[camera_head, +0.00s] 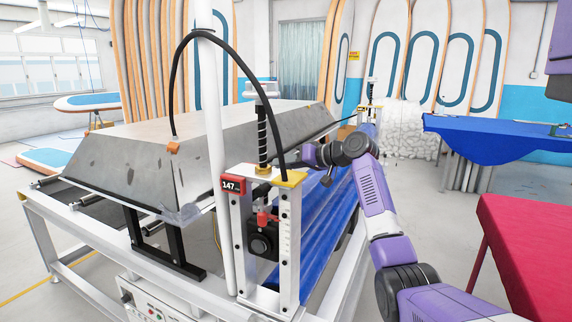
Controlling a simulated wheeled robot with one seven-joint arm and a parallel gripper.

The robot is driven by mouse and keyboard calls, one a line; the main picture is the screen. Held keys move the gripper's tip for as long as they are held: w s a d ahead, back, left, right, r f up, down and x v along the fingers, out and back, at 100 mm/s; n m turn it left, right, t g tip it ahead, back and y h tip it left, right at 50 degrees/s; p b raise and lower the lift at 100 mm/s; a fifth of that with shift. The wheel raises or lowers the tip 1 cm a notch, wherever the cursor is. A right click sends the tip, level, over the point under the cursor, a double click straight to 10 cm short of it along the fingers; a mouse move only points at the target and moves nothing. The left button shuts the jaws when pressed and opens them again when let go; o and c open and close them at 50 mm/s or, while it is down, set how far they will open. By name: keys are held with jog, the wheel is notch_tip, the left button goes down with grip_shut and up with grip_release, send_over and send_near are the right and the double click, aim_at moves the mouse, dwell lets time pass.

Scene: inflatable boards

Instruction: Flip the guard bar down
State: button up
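A roller press machine stands in the middle, with an upright end post (289,245) in front and a blue roller (322,225) running back from it. A thin dark bar (325,132) slopes back above the roller toward the far post; it looks like the guard bar and appears raised. My purple arm comes in from the lower right. My gripper (288,161) is at the near end of this bar, just above the front post. I cannot tell whether it touches the bar. Its fingers are small and dark, so their opening is unclear.
A large grey block (135,152) lies on the machine's frame to the left. A white pole (213,150) and a curved black cable (178,62) stand close left of my gripper. A red table (535,245) and a blue-covered table (490,136) are at the right, with open floor between.

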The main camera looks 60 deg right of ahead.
grip_shut()
dwell(1.1)
